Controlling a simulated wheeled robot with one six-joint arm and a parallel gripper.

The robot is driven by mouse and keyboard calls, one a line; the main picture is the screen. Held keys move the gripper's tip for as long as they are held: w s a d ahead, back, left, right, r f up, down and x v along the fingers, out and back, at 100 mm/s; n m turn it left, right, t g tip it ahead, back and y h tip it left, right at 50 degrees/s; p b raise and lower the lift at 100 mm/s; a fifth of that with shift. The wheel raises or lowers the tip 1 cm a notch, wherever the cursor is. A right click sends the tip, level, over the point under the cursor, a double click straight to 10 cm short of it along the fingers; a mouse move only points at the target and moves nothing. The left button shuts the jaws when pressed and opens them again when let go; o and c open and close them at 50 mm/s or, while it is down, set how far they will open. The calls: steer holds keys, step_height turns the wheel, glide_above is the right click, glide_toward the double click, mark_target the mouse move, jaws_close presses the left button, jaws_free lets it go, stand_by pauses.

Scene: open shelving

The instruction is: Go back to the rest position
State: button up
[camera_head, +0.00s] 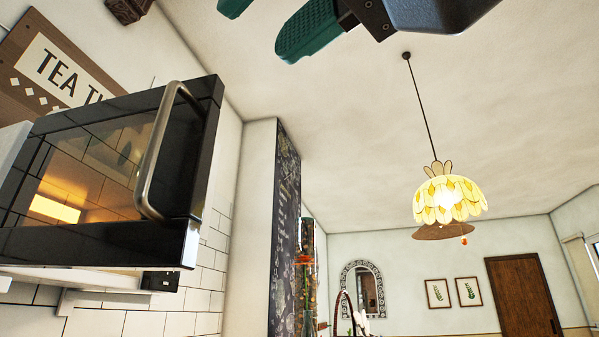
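My gripper (268,20) is at the top edge of the view, high up with the pale ceiling behind it. Its two green-padded fingers stand apart, and no object shows between them. The upper parts of the fingers and the rest of the arm are cut off by the frame.
A microwave with a dark glass front (98,165) and silver handle (158,150) fills the left, near me; I cannot tell if its door is ajar. A lit pendant lamp (449,198) hangs at right. A wooden door (522,297) is far back. The middle is free.

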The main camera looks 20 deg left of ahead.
stand_by(0.3)
steer(key=w+d+f+m+h, duration=0.1)
steer(key=w+d+f+h, duration=0.3)
steer(key=f, duration=0.6)
steer(key=w+d+f+m+h, duration=0.1)
steer(key=w+f+h, duration=0.1)
steer(key=w+f, duration=0.65)
steer(key=w+d+f+h, duration=0.2)
steer(key=w+f+h, duration=0.1)
steer(key=f, duration=0.8)
steer(key=s+d+f+m+g+h, duration=0.2)
steer(key=d+f+g, duration=0.1)
steer(key=d+f, duration=0.5)
steer(key=s+d+f+m+g+h, duration=0.1)
steer(key=s+d+f+m+g, duration=0.1)
steer(key=d+f, duration=0.6)
step_height(320, 180, down, 3)
steer(key=shift+s+d+r+m+g+h, duration=0.2)
steer(key=shift+s+m+g+h, duration=0.2)
steer(key=shift+s+m, duration=0.25)
